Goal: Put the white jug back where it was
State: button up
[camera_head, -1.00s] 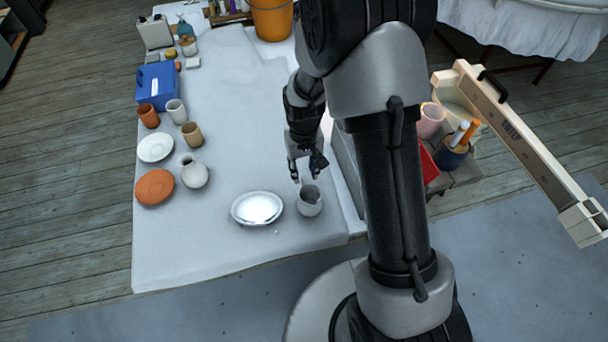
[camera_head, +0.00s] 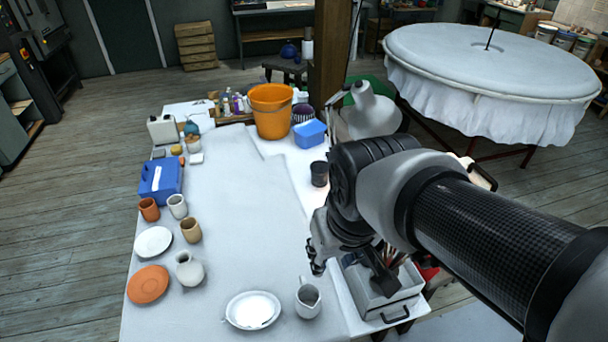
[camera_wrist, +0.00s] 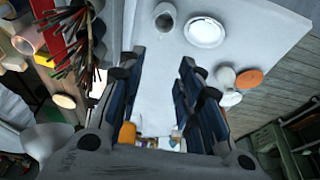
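A white jug (camera_head: 308,300) with a handle and open top stands upright near the front of the cloth-covered table (camera_head: 235,230), just right of a white oval plate (camera_head: 253,310). It also shows at the top of the wrist view (camera_wrist: 165,18). A second, rounder white jug (camera_head: 188,268) with a narrow neck stands further left, beside a terracotta plate (camera_head: 148,284). My gripper (camera_head: 317,262) is above the table's right side, behind the nearer jug and apart from it. In the wrist view its fingers (camera_wrist: 162,95) are spread with nothing between them.
Cups, a white plate (camera_head: 153,242) and a blue box (camera_head: 161,182) line the table's left side. An orange bucket (camera_head: 271,110) and blue tub (camera_head: 309,133) stand at the back. A grey toolbox (camera_head: 380,290) is right of my gripper. The table's middle is clear.

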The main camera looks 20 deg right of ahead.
jog(key=s+r+t, duration=0.1)
jog(key=s+r, duration=0.1)
jog(key=s, duration=0.4)
jog(key=shift+s, duration=0.4)
